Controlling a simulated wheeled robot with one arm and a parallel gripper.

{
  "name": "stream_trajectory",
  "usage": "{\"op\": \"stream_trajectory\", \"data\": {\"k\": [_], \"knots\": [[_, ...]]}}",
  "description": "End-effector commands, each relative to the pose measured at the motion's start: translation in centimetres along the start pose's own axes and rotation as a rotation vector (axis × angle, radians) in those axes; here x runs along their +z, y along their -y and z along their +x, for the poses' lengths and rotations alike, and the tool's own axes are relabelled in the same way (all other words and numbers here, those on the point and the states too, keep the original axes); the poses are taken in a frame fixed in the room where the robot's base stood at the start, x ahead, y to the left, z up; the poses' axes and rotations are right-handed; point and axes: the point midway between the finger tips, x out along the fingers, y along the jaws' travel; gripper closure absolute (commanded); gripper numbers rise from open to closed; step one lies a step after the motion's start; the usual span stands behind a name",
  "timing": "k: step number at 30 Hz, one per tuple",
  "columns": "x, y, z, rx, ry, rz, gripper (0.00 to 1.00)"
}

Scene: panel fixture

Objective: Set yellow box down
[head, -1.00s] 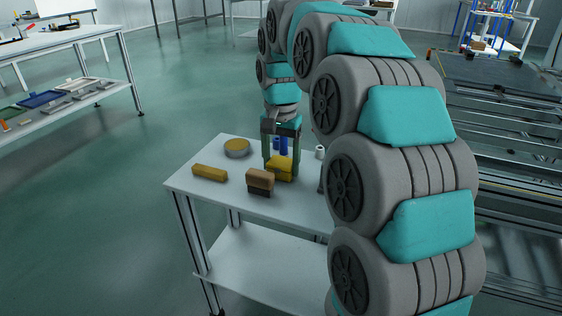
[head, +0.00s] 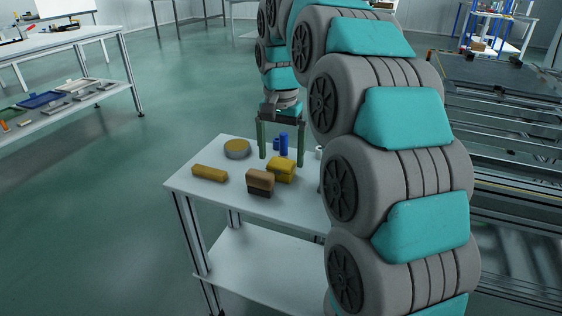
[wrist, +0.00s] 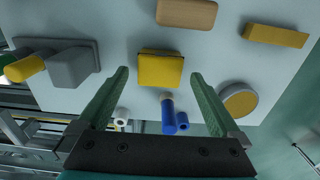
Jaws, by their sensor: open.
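The yellow box (head: 281,170) rests on the white table (head: 219,193), just behind a brown-topped block. In the wrist view the yellow box (wrist: 160,69) lies flat beyond the fingertips, between their lines. My gripper (head: 281,162) is open and empty above and behind the box, its two green fingers spread wide. The fingers also show in the wrist view (wrist: 159,76), apart from the box.
Near the box are a brown block (head: 260,180), a long yellow bar (head: 210,173), a round yellow-topped tin (head: 237,148) and a blue cylinder (head: 284,143). A grey fixture (wrist: 70,66) shows in the wrist view. The table's front left is clear.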

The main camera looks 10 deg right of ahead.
Motion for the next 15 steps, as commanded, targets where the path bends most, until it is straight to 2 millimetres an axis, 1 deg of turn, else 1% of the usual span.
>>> {"op": "stream_trajectory", "data": {"k": [1,14,15], "knots": [[-0.1,0.1,-0.8,-0.003,-0.004,0.001,0.0],[-0.1,0.0,-6.7,-0.001,-0.001,0.002,0.0],[-0.1,0.0,-7.5,-0.002,-0.001,0.002,0.0]]}}
